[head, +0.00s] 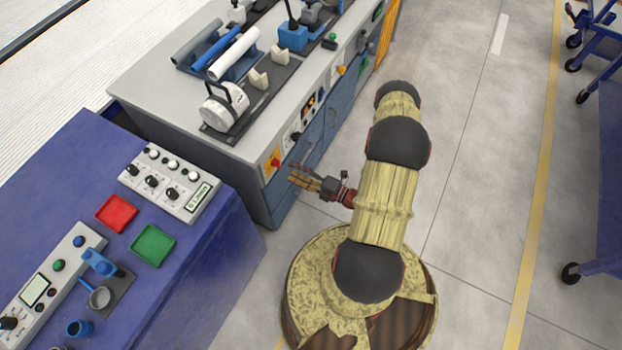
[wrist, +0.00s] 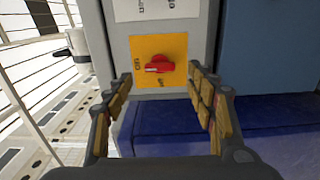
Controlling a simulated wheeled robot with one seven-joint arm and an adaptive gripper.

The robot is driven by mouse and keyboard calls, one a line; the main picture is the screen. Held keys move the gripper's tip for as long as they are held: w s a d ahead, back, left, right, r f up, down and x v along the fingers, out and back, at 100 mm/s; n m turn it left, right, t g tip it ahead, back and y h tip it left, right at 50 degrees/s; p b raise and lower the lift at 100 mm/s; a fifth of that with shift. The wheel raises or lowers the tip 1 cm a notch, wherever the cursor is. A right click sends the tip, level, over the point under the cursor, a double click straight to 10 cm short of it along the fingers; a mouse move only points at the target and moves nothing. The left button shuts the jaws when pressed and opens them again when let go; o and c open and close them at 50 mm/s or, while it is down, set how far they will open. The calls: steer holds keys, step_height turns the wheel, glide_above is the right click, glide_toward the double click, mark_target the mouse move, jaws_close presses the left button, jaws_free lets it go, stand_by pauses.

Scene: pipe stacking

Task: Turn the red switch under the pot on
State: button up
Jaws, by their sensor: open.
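The red switch (wrist: 160,63) is a red rotary knob on a yellow plate on the grey cabinet front, straight ahead in the wrist view. Its handle lies roughly level. In the head view the red switch (head: 276,163) is small, on the cabinet's front face below the pot. The white pot (head: 222,106) with a dark handle stands on the bench top in the head view. My gripper (wrist: 162,92) is open and empty, its fingers on either side of the switch in the picture and seemingly short of it. In the head view my gripper (head: 303,180) is just in front of the cabinet.
The grey bench (head: 180,115) holds a rack of pipes (head: 215,50). A blue table (head: 60,190) with control panels and red and green trays stands at the left. Open floor (head: 470,200) lies to the right. Blue carts (head: 600,160) stand at the far right.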

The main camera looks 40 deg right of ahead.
steer(key=v, duration=0.7)
stand_by(0.4)
